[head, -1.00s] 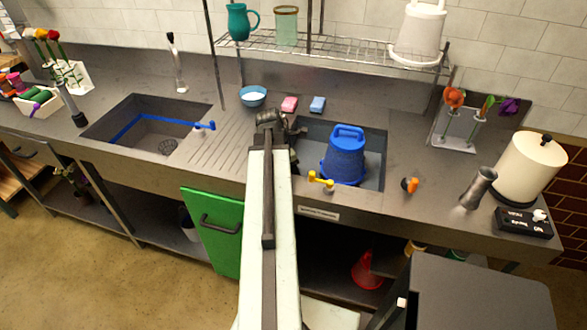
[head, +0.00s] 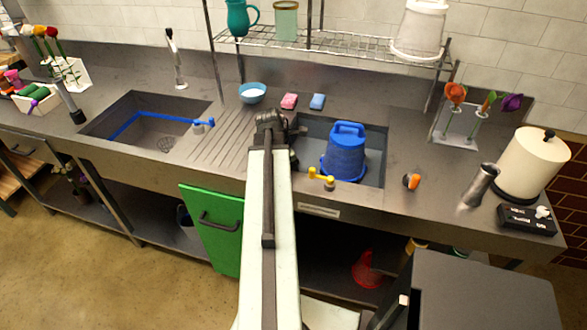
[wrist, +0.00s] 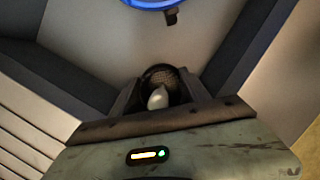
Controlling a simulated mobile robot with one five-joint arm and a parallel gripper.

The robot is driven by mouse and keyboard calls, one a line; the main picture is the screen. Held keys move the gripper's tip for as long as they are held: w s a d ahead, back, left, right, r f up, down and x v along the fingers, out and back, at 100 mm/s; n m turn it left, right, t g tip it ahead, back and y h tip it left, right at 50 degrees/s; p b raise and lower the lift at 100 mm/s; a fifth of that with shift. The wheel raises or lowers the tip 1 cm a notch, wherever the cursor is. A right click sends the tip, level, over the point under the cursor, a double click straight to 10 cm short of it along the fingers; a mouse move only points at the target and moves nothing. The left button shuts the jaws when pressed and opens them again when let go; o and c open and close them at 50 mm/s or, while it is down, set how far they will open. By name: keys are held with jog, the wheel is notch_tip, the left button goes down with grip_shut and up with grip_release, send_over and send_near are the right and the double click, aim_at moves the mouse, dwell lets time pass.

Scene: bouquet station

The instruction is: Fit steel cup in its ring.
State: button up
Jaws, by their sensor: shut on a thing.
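My gripper (head: 290,132) is over the left part of the right sink, left of the blue bucket, and seen from behind. The ring cannot be made out in either view. The wrist view looks into the grey sink, with walls on both sides.
The blue bucket (head: 345,155) stands in the right sink (head: 377,165), close to my gripper; its rim shows in the wrist view. A tilted grey metal cylinder (head: 479,187) stands on the right counter. The ribbed drainboard (head: 215,138) is clear.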

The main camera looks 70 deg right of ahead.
jog(key=o, duration=1.5)
jog(key=p+v, duration=0.7)
jog(key=v, duration=0.1)
jog(key=shift+f, duration=0.1)
jog(key=shift+d, duration=0.1)
